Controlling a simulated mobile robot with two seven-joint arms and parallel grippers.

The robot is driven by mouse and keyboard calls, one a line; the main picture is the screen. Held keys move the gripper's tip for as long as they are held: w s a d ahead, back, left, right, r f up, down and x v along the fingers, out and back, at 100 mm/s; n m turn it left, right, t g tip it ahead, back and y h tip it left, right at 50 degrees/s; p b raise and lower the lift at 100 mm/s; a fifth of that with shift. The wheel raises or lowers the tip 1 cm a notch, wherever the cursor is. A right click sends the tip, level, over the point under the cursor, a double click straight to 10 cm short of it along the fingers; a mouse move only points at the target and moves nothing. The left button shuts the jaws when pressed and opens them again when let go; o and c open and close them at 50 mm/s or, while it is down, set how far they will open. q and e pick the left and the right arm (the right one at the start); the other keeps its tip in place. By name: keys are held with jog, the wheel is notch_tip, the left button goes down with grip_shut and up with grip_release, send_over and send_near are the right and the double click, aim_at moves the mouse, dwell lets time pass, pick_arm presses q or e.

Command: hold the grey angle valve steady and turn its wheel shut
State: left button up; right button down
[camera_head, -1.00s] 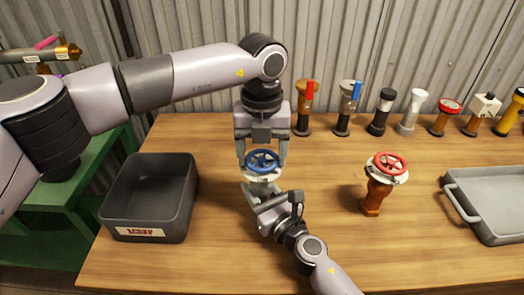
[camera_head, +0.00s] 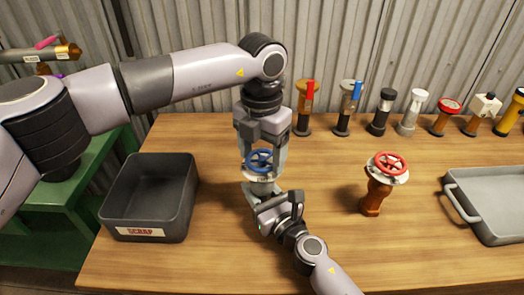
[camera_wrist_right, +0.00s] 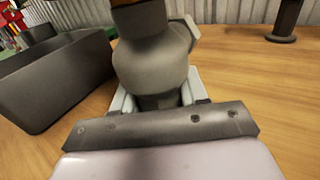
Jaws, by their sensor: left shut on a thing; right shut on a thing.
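The grey angle valve stands upright on the table, with a pale collar (camera_head: 262,177) under its blue wheel (camera_head: 259,160). My left gripper (camera_head: 262,163) comes down from above, shut on the blue wheel with a finger at either side. My right gripper (camera_head: 260,197) comes from the front and is shut on the valve's body low down. In the right wrist view the grey valve body (camera_wrist_right: 155,65) fills the middle, between the pale fingers. Most of the lower body is hidden by my right gripper in the head view.
A dark scrap bin (camera_head: 148,208) stands at left. An orange valve with a red wheel (camera_head: 388,165) stands at right, and a grey tray (camera_head: 491,222) lies beyond it. Several valves and nozzles line the back edge. The table between the orange valve and tray is clear.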

aim_at(262, 158)
pick_arm(q)
jog(key=shift+m, duration=2.2)
jog(key=o, duration=1)
jog(key=shift+o, duration=0.2)
jog(key=shift+r, duration=0.1)
notch_tip(262, 158, up, 12)
pick_arm(e)
jog(key=c, duration=0.5)
grip_release()
